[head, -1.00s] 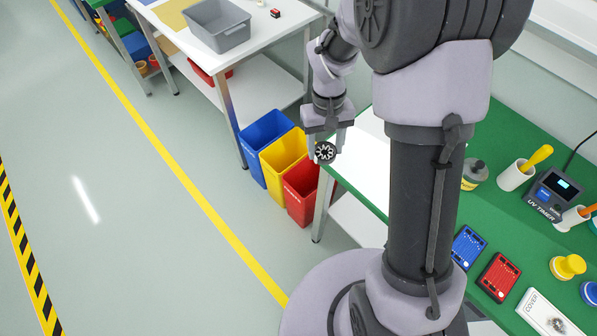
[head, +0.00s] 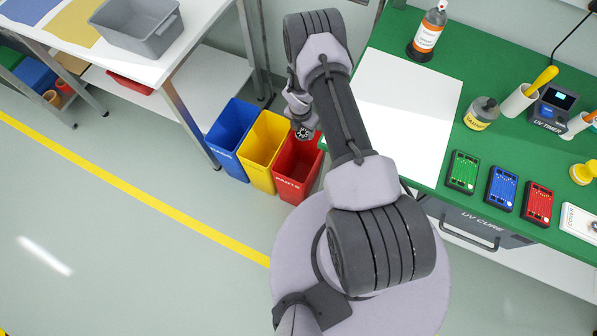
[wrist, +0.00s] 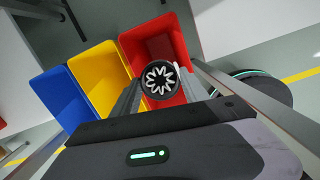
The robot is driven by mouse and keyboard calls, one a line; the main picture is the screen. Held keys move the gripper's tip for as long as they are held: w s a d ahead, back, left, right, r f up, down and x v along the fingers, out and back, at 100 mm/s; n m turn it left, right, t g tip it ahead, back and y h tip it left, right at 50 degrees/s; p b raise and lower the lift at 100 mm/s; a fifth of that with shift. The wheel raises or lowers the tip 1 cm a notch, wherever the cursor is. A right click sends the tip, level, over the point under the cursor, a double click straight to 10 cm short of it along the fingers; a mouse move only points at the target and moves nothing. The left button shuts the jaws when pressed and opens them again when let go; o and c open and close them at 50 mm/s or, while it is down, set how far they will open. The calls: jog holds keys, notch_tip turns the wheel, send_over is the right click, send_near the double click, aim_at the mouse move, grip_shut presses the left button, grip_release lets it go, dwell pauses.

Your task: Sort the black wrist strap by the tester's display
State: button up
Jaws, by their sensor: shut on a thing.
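My gripper (head: 303,129) is shut on the black wrist strap (head: 303,134), which shows as a small round black piece with a white star-shaped pattern. In the wrist view the strap (wrist: 158,80) sits between the fingertips, over the open red bin (wrist: 148,47). In the head view my gripper is above the mouth of the red bin (head: 289,182), marked PARTS. A yellow bin (head: 258,170) and a blue bin (head: 226,160) stand to its left. A UV timer (head: 551,108) with a small lit display stands on the green bench; its reading is too small to tell. I see no device marked tester.
The green bench (head: 395,30) holds a white sheet (head: 405,110), a spray bottle (head: 427,35), a jar (head: 481,113) and green, blue and red boxes. A white table (head: 60,50) with a grey tray (head: 140,35) stands at left. The floor at left is clear.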

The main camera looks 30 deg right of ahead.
jog(key=shift+s+d+f+n, duration=0.15)
jog(key=shift+f+n, duration=0.25)
jog(key=shift+f, duration=0.5)
notch_tip(320, 180, down, 6)
jog(key=b, duration=0.4)
jog(key=shift+r, duration=0.25)
jog(key=o, duration=1.6)
jog(key=shift+c, duration=0.2)
notch_tip(320, 180, up, 17)
jog(key=s+a+p, duration=0.1)
jog(key=a+p, duration=0.1)
jog(key=p, duration=0.5)
jog(key=shift+r, duration=0.15)
